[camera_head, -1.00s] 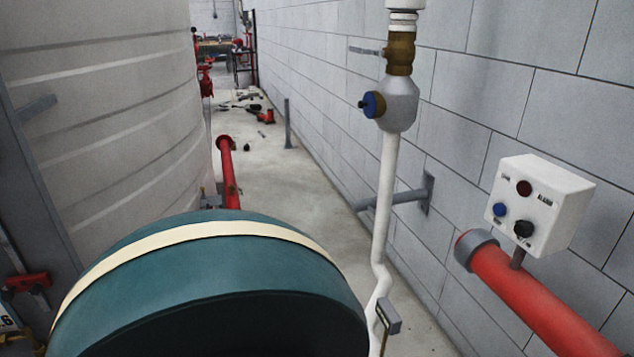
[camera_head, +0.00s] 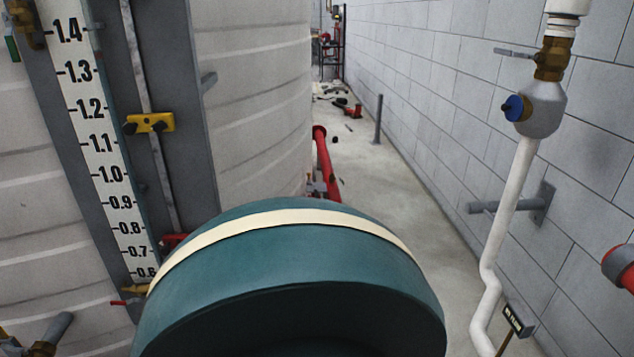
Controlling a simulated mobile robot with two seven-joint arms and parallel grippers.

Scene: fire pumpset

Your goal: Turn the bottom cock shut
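A level gauge with a white scale board (camera_head: 105,150) and a thin clear tube (camera_head: 140,70) stands at the left, in front of a pale ribbed tank. Near the scale's lower end, a small brass fitting with a red lever (camera_head: 128,302) sticks out and is partly hidden; it may be the bottom cock, and I cannot tell whether it is open or shut. Another brass fitting (camera_head: 22,14) shows at the top left edge. Neither of my grippers is in view.
A large teal rounded body with a cream band (camera_head: 290,255) blocks the lower middle. A white pipe with a blue-knobbed valve (camera_head: 540,105) stands at the right before a block wall. An open concrete floor strip (camera_head: 400,200) runs back, with a grey post (camera_head: 378,118).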

